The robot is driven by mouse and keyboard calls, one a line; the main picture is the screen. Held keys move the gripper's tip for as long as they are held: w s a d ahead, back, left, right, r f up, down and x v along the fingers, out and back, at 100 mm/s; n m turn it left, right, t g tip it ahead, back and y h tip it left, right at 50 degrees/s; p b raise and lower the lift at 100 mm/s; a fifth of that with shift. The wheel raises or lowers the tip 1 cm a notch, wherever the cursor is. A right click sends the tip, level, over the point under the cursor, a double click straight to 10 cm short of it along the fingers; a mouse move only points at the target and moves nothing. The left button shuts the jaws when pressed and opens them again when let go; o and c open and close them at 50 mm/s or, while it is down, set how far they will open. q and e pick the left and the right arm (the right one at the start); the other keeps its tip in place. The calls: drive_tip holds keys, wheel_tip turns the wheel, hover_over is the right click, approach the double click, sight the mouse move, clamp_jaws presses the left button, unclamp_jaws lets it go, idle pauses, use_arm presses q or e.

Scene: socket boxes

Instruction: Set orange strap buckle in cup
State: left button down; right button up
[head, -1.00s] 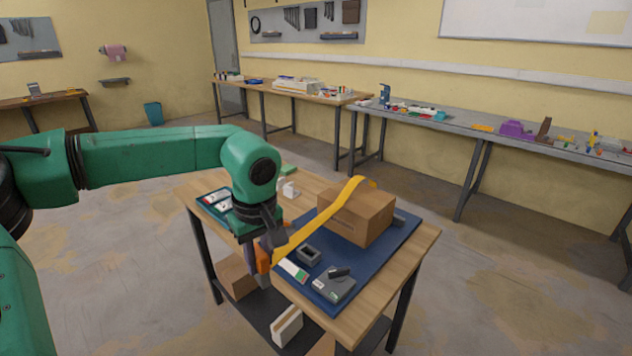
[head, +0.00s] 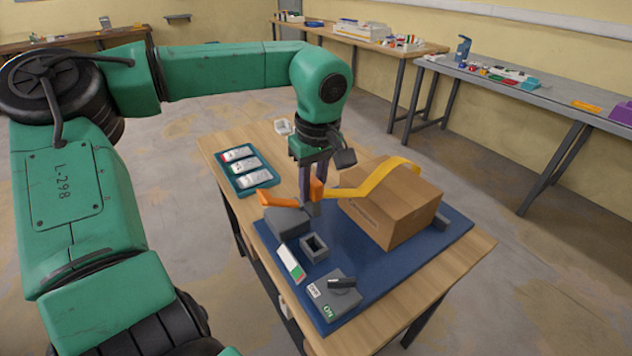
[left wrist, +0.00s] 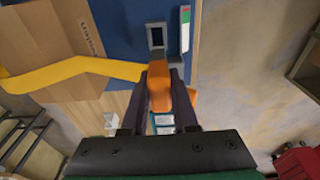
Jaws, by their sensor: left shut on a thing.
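My left gripper (head: 313,192) is shut on the orange strap buckle (head: 317,188), above the far left part of the blue mat. In the left wrist view the buckle (left wrist: 158,86) sits between the two dark fingers. The yellow-orange strap (head: 374,182) runs from it over the cardboard box (head: 395,212). Another orange part (head: 277,201) shows left of the fingers; I cannot tell if it belongs to the buckle. The small square grey cup (head: 314,248) stands open-topped on the mat, nearer than the gripper and apart from the buckle. My right gripper is out of view.
A grey block (head: 289,221) lies beneath the gripper. A white card (head: 291,262) and a grey device (head: 335,293) lie near the cup on the blue mat (head: 278,262). A teal tray (head: 236,156) holds white packets. A small white holder (head: 283,127) stands behind.

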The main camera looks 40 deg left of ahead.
use_arm(q)
drive_tip(key=f+b, duration=0.1)
drive_tip(key=f, duration=0.1)
drive_tip(key=w+f+b, duration=0.1)
drive_tip(key=f, duration=0.1)
drive_tip(key=shift+f+b, duration=0.2)
drive_tip(key=shift+b, duration=0.1)
wheel_tip(320, 180, down, 6)
drive_tip(key=b, duration=0.5)
drive_tip(key=shift+s, duration=0.2)
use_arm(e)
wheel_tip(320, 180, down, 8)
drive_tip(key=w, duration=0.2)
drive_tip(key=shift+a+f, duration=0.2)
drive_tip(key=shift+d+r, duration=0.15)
use_arm(q)
drive_tip(key=shift+f, duration=0.1)
drive_tip(key=shift+f+b, duration=0.7)
drive_tip(key=shift+f, duration=0.3)
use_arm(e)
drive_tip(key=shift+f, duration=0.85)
use_arm(q)
drive_tip(key=shift+f+b, duration=0.65)
drive_tip(key=shift+f, duration=0.25)
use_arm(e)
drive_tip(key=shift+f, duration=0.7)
use_arm(q)
drive_tip(key=c, duration=0.6)
unclamp_jaws()
